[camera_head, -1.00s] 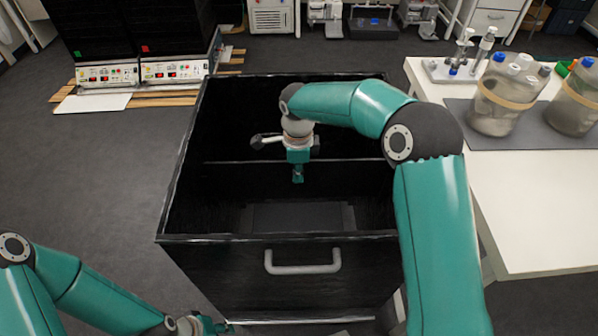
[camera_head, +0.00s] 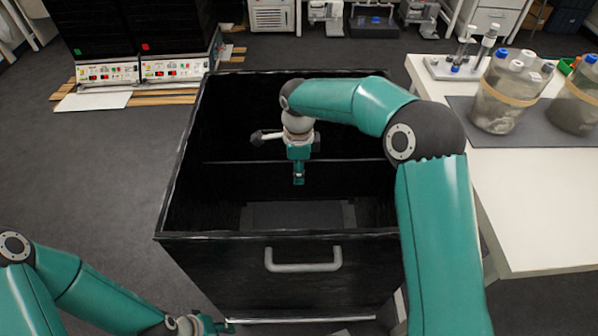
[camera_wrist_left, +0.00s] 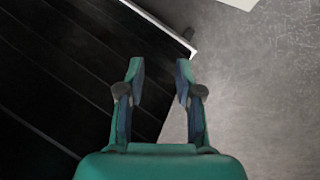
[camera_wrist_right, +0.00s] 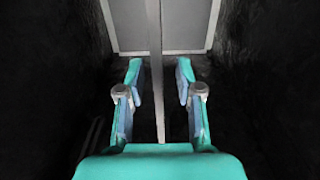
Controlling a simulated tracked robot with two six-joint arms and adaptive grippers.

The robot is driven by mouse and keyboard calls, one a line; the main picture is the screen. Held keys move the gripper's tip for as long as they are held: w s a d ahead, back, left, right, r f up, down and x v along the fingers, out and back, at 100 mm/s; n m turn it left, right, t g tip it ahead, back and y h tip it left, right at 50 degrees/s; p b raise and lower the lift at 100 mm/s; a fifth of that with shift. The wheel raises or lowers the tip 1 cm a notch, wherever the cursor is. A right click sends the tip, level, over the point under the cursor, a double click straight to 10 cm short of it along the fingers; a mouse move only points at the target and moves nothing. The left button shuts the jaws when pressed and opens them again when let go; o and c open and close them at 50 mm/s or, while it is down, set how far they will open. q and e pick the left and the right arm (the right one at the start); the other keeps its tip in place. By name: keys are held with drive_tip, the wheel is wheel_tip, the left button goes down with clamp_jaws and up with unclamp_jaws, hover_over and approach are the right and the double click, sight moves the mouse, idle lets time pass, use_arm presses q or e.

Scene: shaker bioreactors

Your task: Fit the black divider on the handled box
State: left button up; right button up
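The black handled box (camera_head: 205,265) stands open-topped in the middle of the head view, its grey handle (camera_head: 303,266) on the near wall. The black divider (camera_head: 345,160) is a thin panel crossing the inside of the box from side to side. In the right wrist view its edge (camera_wrist_right: 155,50) shows as a narrow strip. My right gripper (camera_head: 299,183) is inside the box, open, with the strip running between its fingers (camera_wrist_right: 159,75). Contact cannot be told. My left gripper (camera_wrist_left: 160,68) is open and empty, low by the box's near side.
A white table (camera_head: 535,220) stands at the right with bottles (camera_head: 505,92) on a dark mat and a rack (camera_head: 465,62). Control units (camera_head: 108,75) sit on planks at the back left. The floor left of the box is clear.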

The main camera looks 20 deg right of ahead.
wheel_tip(320, 180, up, 11)
drive_tip(key=shift+f, duration=0.1)
idle(0.7)
